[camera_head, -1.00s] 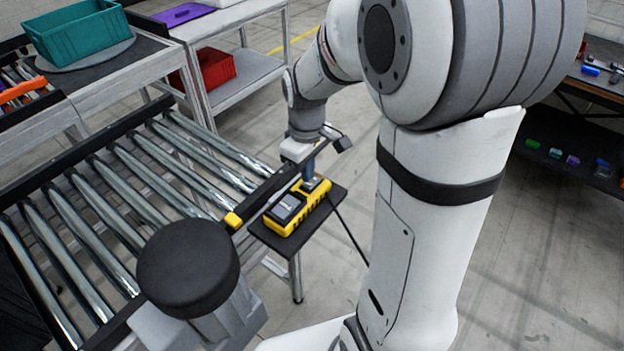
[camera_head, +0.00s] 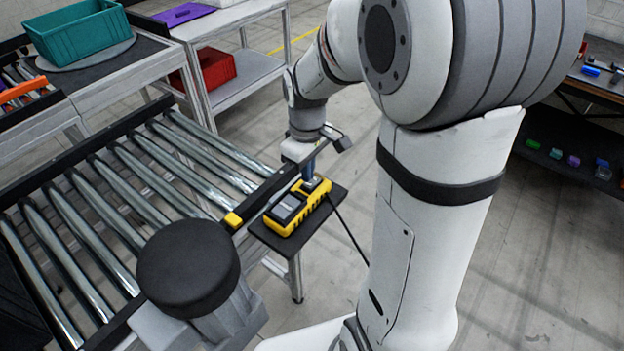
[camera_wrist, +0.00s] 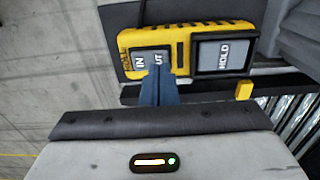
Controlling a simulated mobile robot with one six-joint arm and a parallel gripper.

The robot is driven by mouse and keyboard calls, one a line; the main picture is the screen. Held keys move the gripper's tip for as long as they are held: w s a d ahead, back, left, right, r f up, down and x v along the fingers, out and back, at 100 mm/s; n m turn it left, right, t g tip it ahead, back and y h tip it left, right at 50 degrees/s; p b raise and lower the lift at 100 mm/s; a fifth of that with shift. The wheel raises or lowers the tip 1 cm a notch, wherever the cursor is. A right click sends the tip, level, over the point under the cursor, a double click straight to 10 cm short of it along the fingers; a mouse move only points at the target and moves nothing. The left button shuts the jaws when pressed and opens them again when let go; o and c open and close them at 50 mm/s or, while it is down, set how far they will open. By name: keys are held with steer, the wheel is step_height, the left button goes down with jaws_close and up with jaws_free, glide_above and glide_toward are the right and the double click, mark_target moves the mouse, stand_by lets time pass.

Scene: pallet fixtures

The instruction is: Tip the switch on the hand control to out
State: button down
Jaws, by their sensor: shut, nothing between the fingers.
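The yellow hand control (camera_head: 312,205) lies on a small black shelf (camera_head: 333,199) beside the conveyor. In the wrist view the hand control (camera_wrist: 215,29) has a grey rocker switch (camera_wrist: 140,61) marked IN on the left; the right half shows only "UT", the rest being covered. A dark panel marked HOLD (camera_wrist: 223,55) is at its right. My gripper (camera_wrist: 160,70) is shut and empty, its blue fingertips over the OUT half of the switch. Whether they touch it and which way the rocker tips, I cannot tell. In the head view my gripper (camera_head: 309,174) stands at the control's far end.
A roller conveyor (camera_head: 120,190) lies left of the shelf, with a yellow block (camera_head: 233,220) on its edge rail. A black cable (camera_head: 348,232) hangs from the shelf. A teal crate (camera_head: 80,35) and a red bin (camera_head: 215,67) are farther back.

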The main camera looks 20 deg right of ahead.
steer(key=shift+f+b, duration=0.75)
steer(key=shift+f, duration=0.2)
stand_by(0.6)
steer(key=shift+r, duration=0.1)
steer(key=shift+r+p, duration=2.7)
steer(key=shift+r, duration=0.8)
steer(key=shift+f, duration=0.1)
steer(key=s+r+m+t, duration=0.1)
steer(key=s+r+m, duration=0.2)
steer(key=s, duration=0.4)
steer(key=s+r+m+t, duration=0.2)
steer(key=s+r+m, duration=0.2)
steer(key=s, duration=0.3)
steer(key=shift+s+r, duration=0.3)
steer(key=shift+s, duration=0.05)
